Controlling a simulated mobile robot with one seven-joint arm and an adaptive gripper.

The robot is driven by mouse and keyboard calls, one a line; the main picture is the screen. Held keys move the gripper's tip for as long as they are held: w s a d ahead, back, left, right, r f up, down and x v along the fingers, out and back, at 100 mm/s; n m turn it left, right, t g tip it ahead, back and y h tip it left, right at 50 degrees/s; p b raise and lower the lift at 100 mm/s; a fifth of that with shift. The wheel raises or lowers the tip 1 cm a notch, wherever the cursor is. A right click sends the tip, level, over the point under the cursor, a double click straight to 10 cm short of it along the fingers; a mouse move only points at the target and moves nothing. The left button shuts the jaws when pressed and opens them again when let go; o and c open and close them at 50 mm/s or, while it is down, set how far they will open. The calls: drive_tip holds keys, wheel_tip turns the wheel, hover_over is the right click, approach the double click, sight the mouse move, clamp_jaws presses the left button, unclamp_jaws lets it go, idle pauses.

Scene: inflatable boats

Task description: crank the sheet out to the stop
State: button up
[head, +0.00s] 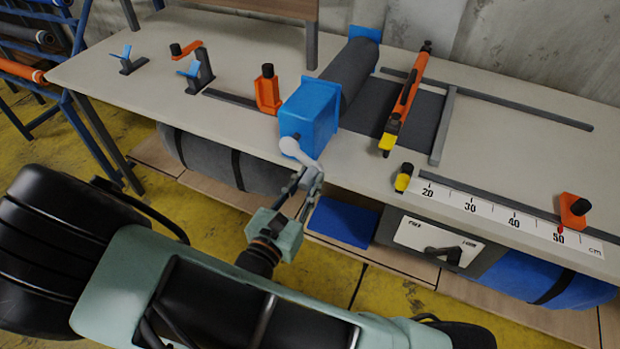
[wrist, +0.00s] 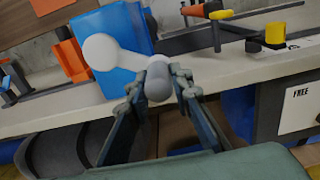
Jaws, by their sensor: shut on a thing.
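My gripper (head: 308,183) is shut on the grey crank handle (wrist: 158,82) at the table's front edge. The pale crank arm (wrist: 122,52) runs from its hub on the blue box (head: 312,112), up and left of the handle in the wrist view. The dark grey sheet (head: 424,112) lies flat to the right of its roll (head: 352,72), passing under an orange and yellow bar (head: 402,100). A grey crossbar (head: 443,125) lies at its right edge, near the scale's 20 end. The orange stop block (head: 575,212) stands near the 50 mark, well apart from the crossbar.
A white centimetre scale (head: 500,218) runs along the front right edge. A yellow and black knob (head: 403,177) sits at its left end. Bare tabletop lies between crossbar and stop. Orange and blue fixtures stand on the left. Rolls and a grey box (head: 432,243) are below.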

drive_tip(key=shift+w+a+f+b, duration=0.15)
drive_tip(key=shift+a+f+b, duration=0.1)
drive_tip(key=shift+f, duration=0.25)
drive_tip(key=shift+w+a+f+b, duration=0.15)
drive_tip(key=shift+a+f+b, duration=0.1)
drive_tip(key=shift+f, duration=0.2)
drive_tip(key=w+a+r+p, duration=0.2)
drive_tip(key=w+a, duration=0.2)
drive_tip(key=a, duration=0.7)
drive_tip(key=shift+w+r, duration=0.25)
drive_tip(key=shift+r, duration=0.1)
drive_tip(key=shift+o, duration=0.2)
drive_tip(key=shift+w+a+r+p, duration=0.1)
drive_tip(key=shift+a+r+p, duration=0.1)
drive_tip(key=shift+r+p, duration=0.4)
drive_tip(key=shift+w+a+r+p, duration=0.15)
drive_tip(key=shift+r+p, duration=0.15)
drive_tip(key=shift+r, duration=0.45)
drive_tip(key=shift+a+r+p, duration=0.15)
drive_tip(key=shift+r+p, duration=0.8)
drive_tip(key=shift+r, duration=0.25)
drive_tip(key=shift+c, duration=0.2)
drive_tip(key=shift+s+d+r+p, duration=0.25)
drive_tip(key=shift+d+r+p, duration=0.15)
drive_tip(key=shift+r+p, duration=0.2)
drive_tip(key=shift+s+d+r+p, duration=0.25)
drive_tip(key=shift+d+r+p, duration=0.1)
drive_tip(key=shift+r+p, duration=0.25)
